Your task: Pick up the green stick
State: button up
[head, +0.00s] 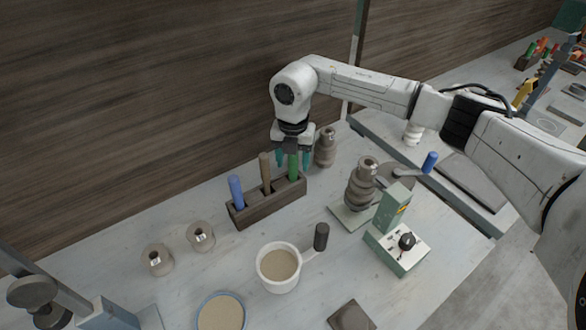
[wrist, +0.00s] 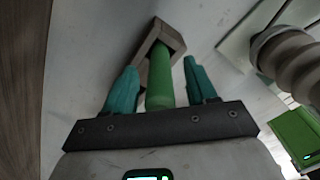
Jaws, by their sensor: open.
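The green stick (head: 293,167) stands upright in the right-hand end of a dark wooden block holder (head: 246,217). In the wrist view the green stick (wrist: 160,78) shows between the two teal fingers, with the end of the holder (wrist: 163,31) beyond it. My gripper (head: 293,159) is directly above that end of the holder, pointing down. Its teal fingers are apart, one on each side of the stick, and a gap shows on both sides. My gripper also shows in the wrist view (wrist: 158,75). The stick's lower end is hidden in the holder.
A blue stick (head: 236,190) and a brown stick (head: 265,170) stand in the same holder. A grey weight (head: 325,147) stands close behind at right. A scale with stacked weights (head: 361,187), a green box (head: 397,247) and a handled cup (head: 278,268) stand nearer.

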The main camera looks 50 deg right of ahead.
jog(key=shift+c, duration=0.2)
grip_shut()
dwell(0.3)
